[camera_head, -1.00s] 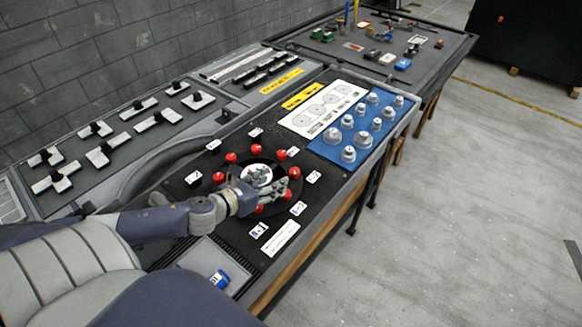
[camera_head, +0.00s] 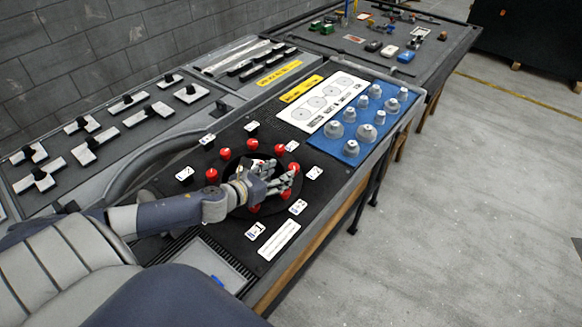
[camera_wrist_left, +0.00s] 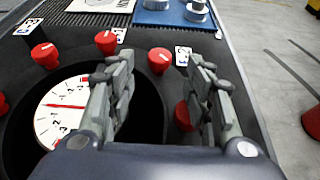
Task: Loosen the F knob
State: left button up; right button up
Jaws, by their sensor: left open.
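Several red knobs (camera_head: 225,154) stand in a ring around a round white dial on a black panel, with small white letter cards beside them. I cannot read which card is F. My left gripper (camera_head: 283,175) is open over the right side of the ring and partly covers the dial and some knobs. In the left wrist view its two fingers stand apart (camera_wrist_left: 160,68). One red knob (camera_wrist_left: 158,60) shows between the fingertips, and another (camera_wrist_left: 184,115) is partly hidden by the right finger. The dial (camera_wrist_left: 62,105) with a red pointer lies to the left. My right gripper is out of view.
A blue plate (camera_head: 335,147) with several grey knobs lies beyond the ring. A panel of black and white switches (camera_head: 85,150) is at the left. A tray (camera_head: 205,262) is at the near end, partly hidden by my arm. Open floor (camera_head: 470,220) is at the right.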

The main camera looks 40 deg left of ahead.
aim_at(293, 167)
pick_arm(q)
jog(key=shift+p+x, duration=0.4)
jog(key=shift+x, duration=3.1)
jog(key=c, duration=1)
